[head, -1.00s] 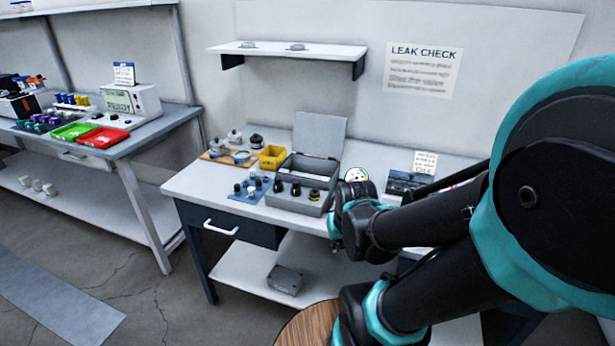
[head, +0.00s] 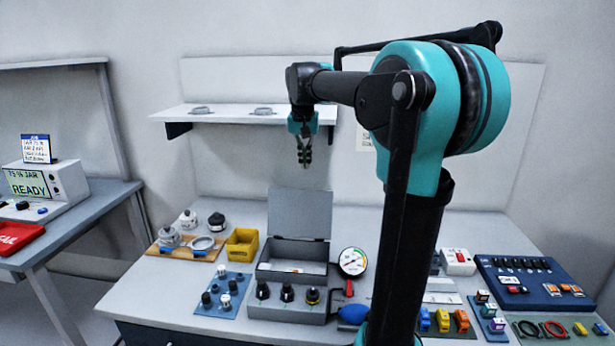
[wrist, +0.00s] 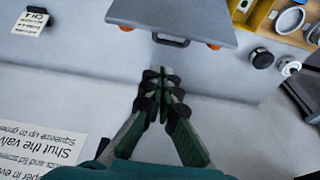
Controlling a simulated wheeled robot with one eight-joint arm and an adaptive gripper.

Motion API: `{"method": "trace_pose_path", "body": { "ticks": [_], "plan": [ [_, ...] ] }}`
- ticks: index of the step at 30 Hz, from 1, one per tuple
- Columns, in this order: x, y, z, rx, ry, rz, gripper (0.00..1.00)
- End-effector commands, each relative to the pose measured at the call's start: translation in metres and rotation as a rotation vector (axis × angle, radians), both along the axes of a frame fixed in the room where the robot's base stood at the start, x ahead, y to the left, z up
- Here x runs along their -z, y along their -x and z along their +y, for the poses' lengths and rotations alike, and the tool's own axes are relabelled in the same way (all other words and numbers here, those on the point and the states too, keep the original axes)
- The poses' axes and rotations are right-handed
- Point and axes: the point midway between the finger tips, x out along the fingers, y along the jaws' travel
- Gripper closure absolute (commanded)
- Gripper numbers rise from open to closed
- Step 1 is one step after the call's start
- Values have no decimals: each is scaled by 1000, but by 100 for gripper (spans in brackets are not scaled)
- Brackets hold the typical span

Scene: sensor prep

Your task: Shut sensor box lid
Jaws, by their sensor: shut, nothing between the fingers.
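The sensor box (head: 278,333) is a grey case on the workbench with its lid (head: 300,214) standing open, nearly upright at the back. Three dark-capped sensors (head: 287,293) stand in its front part, and the compartment behind them looks mostly empty. My gripper (head: 304,160) points down with its fingers together and empty, above the lid's top edge with a visible gap. In the wrist view the fingertips (wrist: 162,78) are close to the lid's edge (wrist: 200,30), where a dark handle (wrist: 171,41) shows. Their depth relative to the lid is hard to tell.
A wall shelf (head: 225,113) lies behind my gripper. A yellow bin (head: 242,244), a blue mat (head: 224,300) with small parts and a wooden board (head: 165,252) stand left of the box. A round gauge (head: 352,262) and a blue bulb (head: 352,314) stand right.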

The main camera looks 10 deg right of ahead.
Motion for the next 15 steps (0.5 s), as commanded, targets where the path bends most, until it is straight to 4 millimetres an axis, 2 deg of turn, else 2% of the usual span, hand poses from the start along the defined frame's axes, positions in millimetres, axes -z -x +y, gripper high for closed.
{"method": "trace_pose_path", "body": {
  "ticks": [5, 15],
  "plan": [
    [21, -4, -2, 1, 0, 0, 100],
    [77, -16, -6, 1, 0, 0, 100]
  ]
}}
